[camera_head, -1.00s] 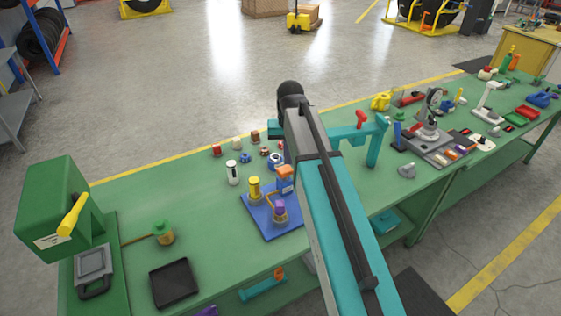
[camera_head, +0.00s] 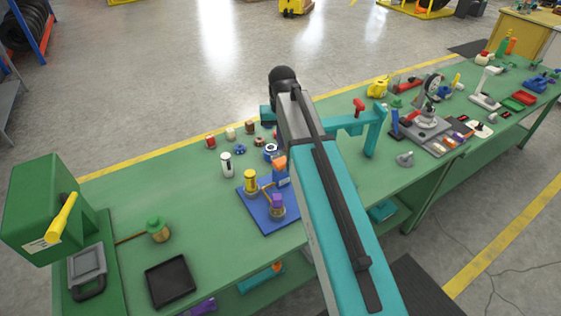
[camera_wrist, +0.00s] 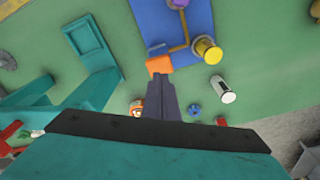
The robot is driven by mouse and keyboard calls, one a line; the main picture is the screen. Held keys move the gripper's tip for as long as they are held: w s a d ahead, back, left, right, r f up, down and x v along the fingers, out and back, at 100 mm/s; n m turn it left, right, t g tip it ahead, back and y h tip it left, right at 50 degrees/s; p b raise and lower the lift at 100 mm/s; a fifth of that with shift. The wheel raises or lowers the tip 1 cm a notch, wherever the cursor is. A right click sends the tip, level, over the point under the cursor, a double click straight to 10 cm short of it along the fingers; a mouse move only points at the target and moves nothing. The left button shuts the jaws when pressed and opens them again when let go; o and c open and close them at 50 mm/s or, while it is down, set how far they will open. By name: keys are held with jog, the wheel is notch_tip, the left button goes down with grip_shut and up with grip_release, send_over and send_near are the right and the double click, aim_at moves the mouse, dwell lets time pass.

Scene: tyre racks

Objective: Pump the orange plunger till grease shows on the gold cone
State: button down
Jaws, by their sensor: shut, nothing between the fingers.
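The orange plunger (camera_head: 280,162) stands on top of a blue pump body on a blue base plate (camera_head: 256,212); the arm covers part of it. In the wrist view the orange plunger (camera_wrist: 159,65) lies just beyond my gripper (camera_wrist: 160,78). My gripper's fingers are shut and empty, and their tips overlap the plunger's near edge; contact cannot be told. A yellow cylinder (camera_head: 250,180) and a purple-topped gold fitting (camera_head: 277,207) stand on the plate, with a gold pipe (camera_wrist: 186,38) between. I cannot make out the gold cone clearly, nor any grease. My gripper is hidden in the head view.
A teal frame (camera_head: 372,135) stands right of my arm on the green bench. A white cylinder (camera_head: 227,164) and several small coloured parts lie behind the plate. A black tray (camera_head: 170,281) and a green press (camera_head: 45,215) are at left.

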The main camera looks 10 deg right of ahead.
jog(key=shift+w+f, duration=0.15)
jog(key=shift+f, duration=1.45)
jog(key=shift+w+f, duration=0.1)
jog(key=shift+f, duration=1.5)
jog(key=shift+f, duration=0.15)
jog(key=shift+f+b, duration=0.85)
jog(key=shift+f, duration=0.6)
jog(key=shift+r, duration=0.1)
jog(key=s, duration=0.1)
jog(key=s+r+p, duration=0.1)
jog(key=s, duration=0.1)
jog(key=shift+a, duration=0.2)
jog(key=shift+r, duration=0.2)
notch_tip(320, 180, up, 13)
jog(key=b, duration=0.5)
send_over(281, 163)
jog(key=s, duration=0.4)
jog(key=shift+s+a+r, duration=0.15)
jog(key=shift+a, duration=0.2)
